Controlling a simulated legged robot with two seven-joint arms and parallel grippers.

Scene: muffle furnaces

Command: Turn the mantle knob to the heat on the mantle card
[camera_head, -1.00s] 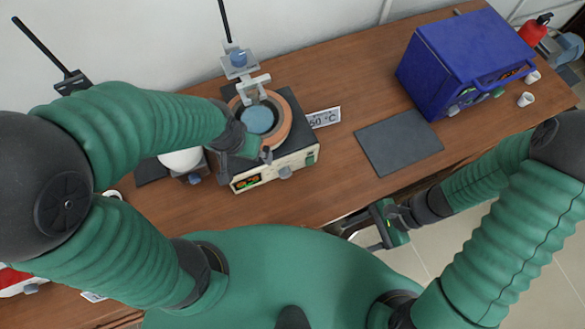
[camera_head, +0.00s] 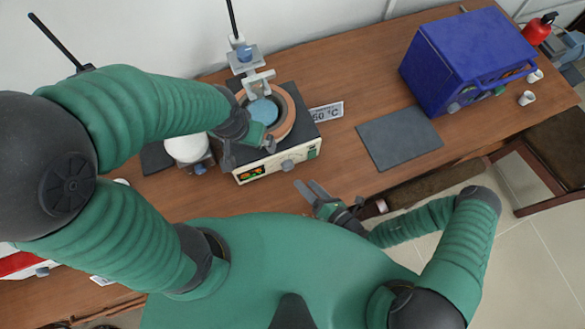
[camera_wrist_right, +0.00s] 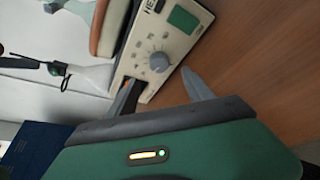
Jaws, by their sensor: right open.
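The heating mantle (camera_head: 285,142) is a cream and black box with an orange ring around a flask of blue liquid (camera_head: 263,111). Its grey round knob (camera_head: 288,164) is on the front panel, right of the lit display (camera_head: 250,173). The knob shows clearly in the right wrist view (camera_wrist_right: 158,62). The mantle card (camera_head: 326,113) stands behind the mantle's right side; "50 °C" is readable, its left end partly hidden. My right gripper (camera_head: 305,187) is open and empty, just in front of the knob, apart from it. My left gripper (camera_head: 236,148) is at the mantle's left side, its jaws unclear.
A dark mat (camera_head: 398,138) lies right of the mantle, with a blue furnace (camera_head: 465,60) behind it. A white round vessel (camera_head: 187,148) stands left of the mantle. A clamp stand (camera_head: 244,58) rises behind. A stool (camera_head: 555,145) stands at the right. The front table edge is close to my right arm.

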